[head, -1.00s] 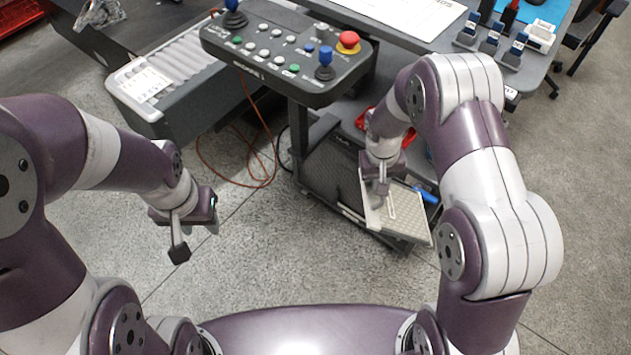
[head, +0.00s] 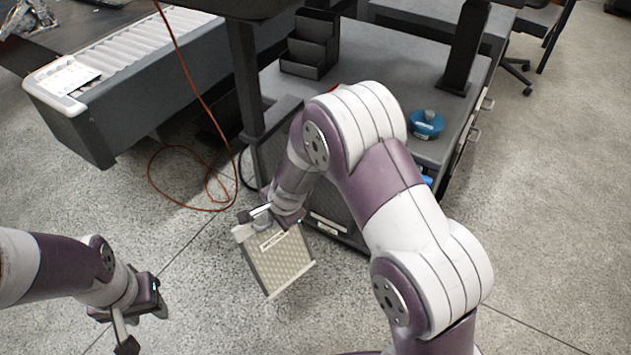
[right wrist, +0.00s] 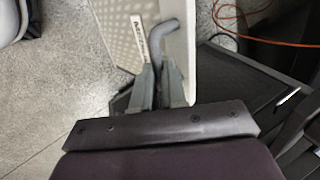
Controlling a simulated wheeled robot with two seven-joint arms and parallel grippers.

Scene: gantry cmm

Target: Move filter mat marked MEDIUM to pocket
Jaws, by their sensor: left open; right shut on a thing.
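My right gripper (head: 263,220) is shut on the filter mat (head: 285,265), a pale, perforated panel with a light frame. It holds the mat by its upper edge, tilted, over the floor in front of the grey cabinet. A white label (head: 272,240) is on the mat near the grip; in the right wrist view the label (right wrist: 138,36) appears to read MEDIUM. In the right wrist view the fingers grip a grey handle (right wrist: 160,38) on the mat (right wrist: 115,25). My left gripper (head: 143,328) is open and empty at the lower left. I cannot tell which thing is the pocket.
The grey cabinet (head: 400,150) stands behind my right arm. On it are a dark compartmented holder (head: 308,50) and a blue round object (head: 427,124). An orange cable (head: 190,150) hangs down and curls on the floor. A roller conveyor (head: 150,60) stands at the upper left.

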